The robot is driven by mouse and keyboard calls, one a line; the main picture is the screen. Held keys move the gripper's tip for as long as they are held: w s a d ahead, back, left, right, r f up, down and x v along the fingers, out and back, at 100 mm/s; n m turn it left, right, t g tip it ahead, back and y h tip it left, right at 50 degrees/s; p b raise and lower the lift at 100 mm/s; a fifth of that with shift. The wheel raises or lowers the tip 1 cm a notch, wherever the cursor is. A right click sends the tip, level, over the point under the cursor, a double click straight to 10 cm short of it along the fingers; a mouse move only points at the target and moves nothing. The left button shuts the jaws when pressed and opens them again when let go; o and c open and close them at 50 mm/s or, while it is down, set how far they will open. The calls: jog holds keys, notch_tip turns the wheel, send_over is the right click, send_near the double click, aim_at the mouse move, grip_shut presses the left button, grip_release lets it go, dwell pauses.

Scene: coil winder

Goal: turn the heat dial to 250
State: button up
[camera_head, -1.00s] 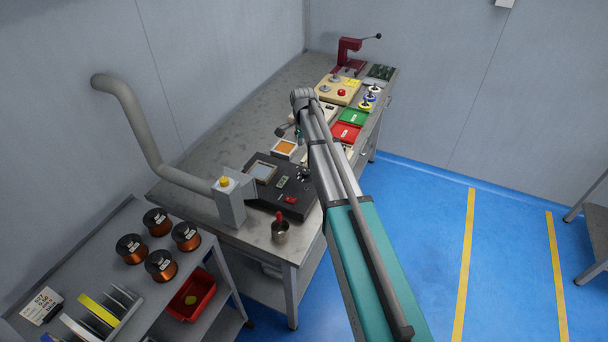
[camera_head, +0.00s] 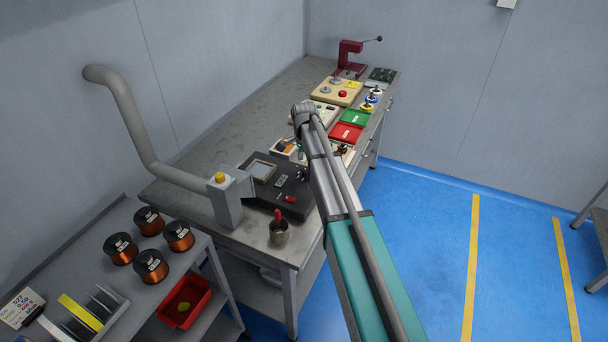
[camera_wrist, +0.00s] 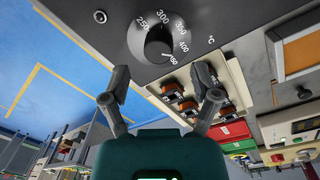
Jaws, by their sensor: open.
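The heat dial (camera_wrist: 158,45) is a dark round knob on a dark grey panel (camera_wrist: 110,22), at the top centre of the wrist view. Printed numbers from 250 to 450 curve around it, with °C to the right. A pale mark on the knob seems to point toward 450. My gripper (camera_wrist: 163,82) is open and empty, its two fingers spread below the dial and apart from it. In the head view the black heating unit (camera_head: 265,205) sits on the bench, and my arm hides most of the gripper.
A cream tray with copper-wound parts (camera_wrist: 180,95) lies beside the panel. Red (camera_head: 346,132) and green (camera_head: 355,117) trays are farther along the bench. A grey extraction duct (camera_head: 125,115) and a cup with a red-handled tool (camera_head: 278,234) stand near the unit.

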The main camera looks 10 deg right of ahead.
aim_at(305, 170)
jog(key=shift+s+f+b, duration=0.1)
jog(key=shift+f+b, duration=1.45)
jog(key=shift+f, duration=0.3)
jog(key=shift+c, duration=0.3)
grip_shut()
jog(key=shift+a, duration=0.1)
